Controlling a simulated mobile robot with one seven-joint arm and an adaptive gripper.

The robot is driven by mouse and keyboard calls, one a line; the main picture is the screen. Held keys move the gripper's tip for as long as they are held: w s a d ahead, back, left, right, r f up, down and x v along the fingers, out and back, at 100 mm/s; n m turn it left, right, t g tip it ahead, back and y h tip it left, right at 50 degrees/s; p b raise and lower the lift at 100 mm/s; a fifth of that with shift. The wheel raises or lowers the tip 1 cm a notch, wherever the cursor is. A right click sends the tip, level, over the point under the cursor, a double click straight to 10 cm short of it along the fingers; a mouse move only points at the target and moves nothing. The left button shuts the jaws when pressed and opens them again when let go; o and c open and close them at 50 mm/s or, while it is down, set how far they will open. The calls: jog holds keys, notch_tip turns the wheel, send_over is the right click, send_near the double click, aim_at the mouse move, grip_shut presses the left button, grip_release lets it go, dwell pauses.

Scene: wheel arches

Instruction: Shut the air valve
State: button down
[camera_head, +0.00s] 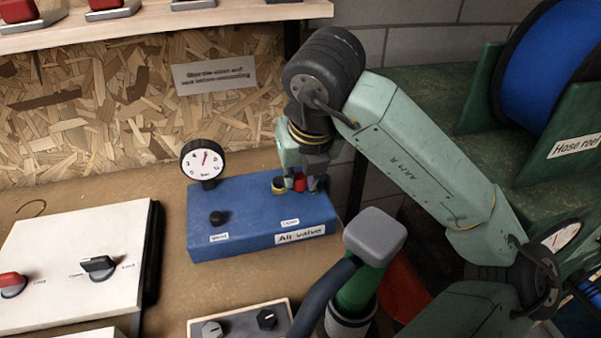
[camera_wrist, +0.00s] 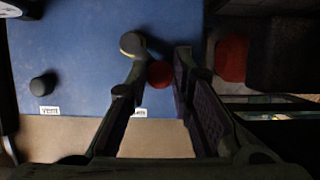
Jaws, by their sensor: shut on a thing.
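The blue air valve block (camera_head: 240,225) lies on the bench, labelled "Air valves" at its front right. A red valve handle or knob (camera_head: 299,181) is at its upper right, partly hidden by my gripper. My gripper (camera_head: 302,184) is over the block with its fingers down on either side of this red part, shut on it. In the wrist view the red part (camera_wrist: 159,74) shows between the fingers. A yellow-rimmed dark fitting (camera_head: 278,185) is just left of the fingers. A black vent knob (camera_head: 217,217) is at the block's left. A white round gauge (camera_head: 203,160) stands at its back.
A white panel (camera_head: 75,255) with red and black switches lies at the left. A small panel (camera_head: 240,322) with knobs is at the front. A green stand with a blue hose reel (camera_head: 550,65) is at the right. A shelf (camera_head: 150,22) runs above the chipboard wall.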

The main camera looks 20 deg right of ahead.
jog(key=shift+d+f+b, duration=0.1)
jog(key=shift+b, duration=0.2)
jog(key=shift+w+d+f+n+b, duration=0.1)
jog(key=shift+w+n+b, duration=0.1)
jog(key=shift+n+b, duration=0.5)
jog(key=n+b, duration=0.1)
jog(key=n+y+b, duration=0.1)
jog(key=shift+w+d+b, duration=0.3)
jog(key=shift+w, duration=0.05)
jog(key=n+b, duration=0.1)
jog(key=w+n+y, duration=0.1)
jog(key=n, duration=0.1)
jog(key=shift+w+d+g+y+b, duration=0.1)
jog(key=shift+d+g+y+b, duration=0.15)
jog(key=shift+g+y+b, duration=0.1)
jog(key=shift+w+d+r+n+g+y, duration=0.15)
jog(key=shift+w+n, duration=0.1)
jog(key=shift+n, duration=0.4)
jog(key=shift+w+a+r+n+g+y, duration=0.1)
jog(key=shift+w+n, duration=0.15)
jog(key=shift+n, duration=0.4)
jog(key=c, duration=1.4)
grip_release()
jog(key=shift+c, duration=0.2)
